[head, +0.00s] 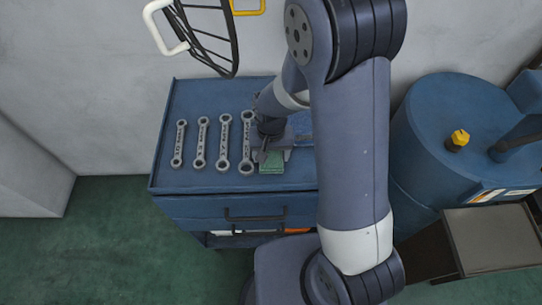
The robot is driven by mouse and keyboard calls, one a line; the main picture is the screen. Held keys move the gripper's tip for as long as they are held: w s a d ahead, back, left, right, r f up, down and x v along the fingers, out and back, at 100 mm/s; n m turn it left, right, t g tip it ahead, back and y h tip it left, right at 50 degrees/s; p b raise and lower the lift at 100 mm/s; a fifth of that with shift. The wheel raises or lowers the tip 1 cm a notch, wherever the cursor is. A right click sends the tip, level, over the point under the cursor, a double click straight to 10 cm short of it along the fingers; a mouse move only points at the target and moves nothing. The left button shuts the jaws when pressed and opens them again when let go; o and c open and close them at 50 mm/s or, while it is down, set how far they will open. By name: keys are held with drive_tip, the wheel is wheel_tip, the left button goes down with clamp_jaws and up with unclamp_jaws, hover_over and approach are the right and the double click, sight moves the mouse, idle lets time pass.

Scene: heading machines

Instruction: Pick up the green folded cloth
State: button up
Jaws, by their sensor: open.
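The green folded cloth (271,167) lies on the blue top of the tool cabinet (190,100), near its front edge. Only its front part shows; my gripper hides the rest. My gripper (272,156) is open and right over the cloth, pointing down. From this view I cannot tell whether the fingers touch the cloth or stand around it.
A blue drum (440,140) with a yellow cap (460,138) stands at right. A grey wall (90,70) is behind the cabinet. Green floor (110,235) is clear at left.

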sight(271, 157)
drive_tip(key=shift+c, duration=0.2)
drive_tip(key=c, duration=0.6)
wheel_tip(271, 157, up, 10)
drive_tip(key=b, duration=0.1)
idle(0.4)
drive_tip(key=o, duration=0.4)
drive_tip(key=shift+c, duration=1.4)
